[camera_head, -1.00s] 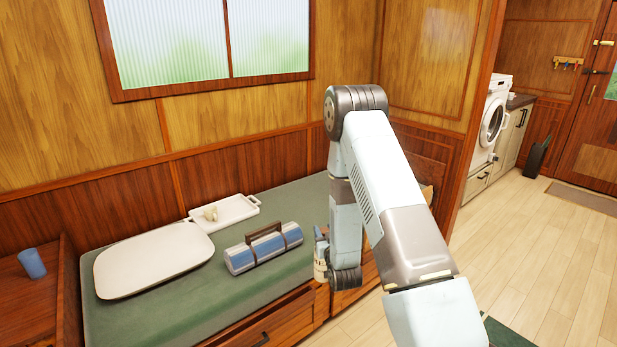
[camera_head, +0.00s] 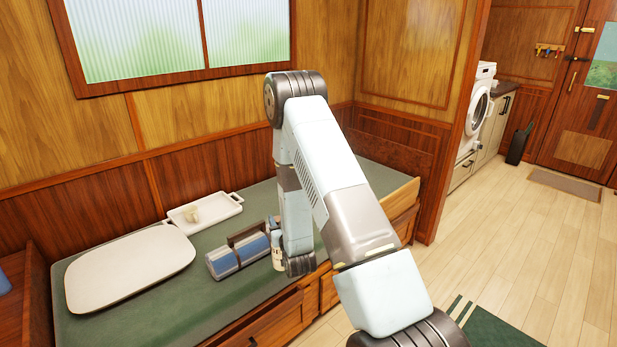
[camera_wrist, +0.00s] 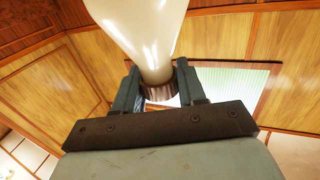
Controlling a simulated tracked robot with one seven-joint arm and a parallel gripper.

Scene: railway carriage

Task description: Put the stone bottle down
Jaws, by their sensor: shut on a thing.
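The stone bottle (camera_wrist: 140,30) is cream and glossy with a dark brown ringed end, and fills the top middle of the wrist view. My gripper (camera_wrist: 160,88) is shut on it, with the fingers either side of the brown end. In the head view my gripper (camera_head: 277,258) is low over the front part of the green bunk (camera_head: 185,300), just right of a blue roll. My arm hides much of it there. Whether the bottle touches the bunk is not clear.
The blue and grey roll with a brown handle (camera_head: 249,234) lies close beside my gripper. Bare green shows at the bunk's front.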

